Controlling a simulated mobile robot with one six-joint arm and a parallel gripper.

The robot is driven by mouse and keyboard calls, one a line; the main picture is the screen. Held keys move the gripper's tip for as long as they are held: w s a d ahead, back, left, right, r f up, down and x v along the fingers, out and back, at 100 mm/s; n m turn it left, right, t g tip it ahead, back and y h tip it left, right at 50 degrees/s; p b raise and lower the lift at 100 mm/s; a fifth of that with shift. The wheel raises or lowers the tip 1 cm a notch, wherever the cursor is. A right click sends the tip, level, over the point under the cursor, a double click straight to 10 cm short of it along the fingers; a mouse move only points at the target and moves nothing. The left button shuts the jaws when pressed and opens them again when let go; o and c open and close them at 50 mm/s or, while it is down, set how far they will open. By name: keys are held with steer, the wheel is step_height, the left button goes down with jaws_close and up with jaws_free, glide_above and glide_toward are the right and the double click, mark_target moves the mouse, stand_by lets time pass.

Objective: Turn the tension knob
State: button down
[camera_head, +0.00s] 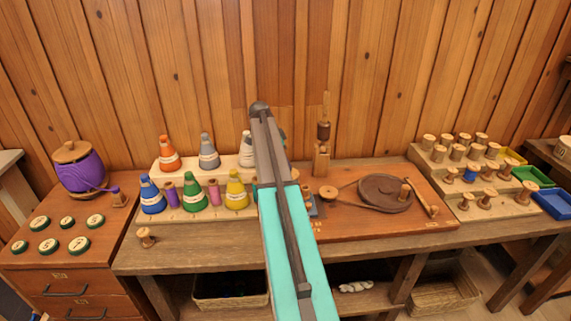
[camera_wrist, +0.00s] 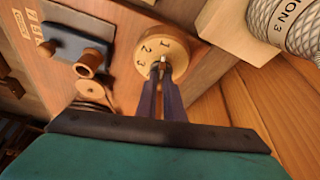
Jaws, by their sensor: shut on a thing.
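The tension knob shows in the wrist view as a round wooden dial (camera_wrist: 150,48) with the figures 1, 2 and 3 on its face. My gripper (camera_wrist: 162,68) reaches it with both dark fingers close together. The fingers are shut on the small raised grip at the middle of the dial. The fingertips partly cover the dial's lower part. In the head view my arm hides the knob and my gripper.
A pale thread cone (camera_wrist: 290,22) labelled "ION 3", partly cut off, stands close right of the dial. A dark block with wooden pegs (camera_wrist: 88,62) is at its left. The head view shows coloured cones (camera_head: 208,152), a brown wheel (camera_head: 380,193) and a spool rack (camera_head: 470,203).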

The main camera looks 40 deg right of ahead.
stand_by(0.4)
steer(key=c, duration=1.9)
jaws_free()
steer(key=shift+o, duration=0.2)
steer(key=shift+r, duration=0.15)
steer(key=b+v, duration=0.2)
steer(key=v, duration=1.1)
steer(key=shift+r+b, duration=0.3)
steer(key=shift+a, duration=0.1)
